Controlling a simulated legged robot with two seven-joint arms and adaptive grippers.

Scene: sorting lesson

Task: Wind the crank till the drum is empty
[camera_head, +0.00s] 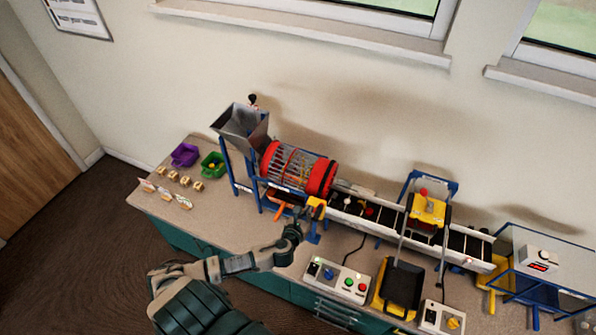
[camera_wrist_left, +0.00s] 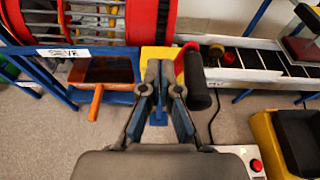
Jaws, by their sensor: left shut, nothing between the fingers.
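The drum (camera_head: 284,162) is a barred cage with red end rings, lying on a blue frame. Some coloured bits show between its bars, too small to count. It also shows in the left wrist view (camera_wrist_left: 150,22). The crank has a black handle (camera_wrist_left: 197,82) on a red arm, at a yellow housing (camera_wrist_left: 154,57) by the drum's right end. The yellow housing also shows in the head view (camera_head: 317,202). My left gripper (camera_wrist_left: 164,75) is shut and empty, in front of the housing and just left of the handle in the wrist view. My right gripper is out of view.
A grey hopper (camera_head: 243,125) stands left of the drum. A conveyor (camera_head: 382,216) runs right from it. An orange-handled tray (camera_wrist_left: 104,71) sits under the drum. A button box (camera_head: 340,280) and a black bin (camera_head: 402,285) stand at the front. Purple (camera_head: 184,154) and green (camera_head: 212,165) bins are left.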

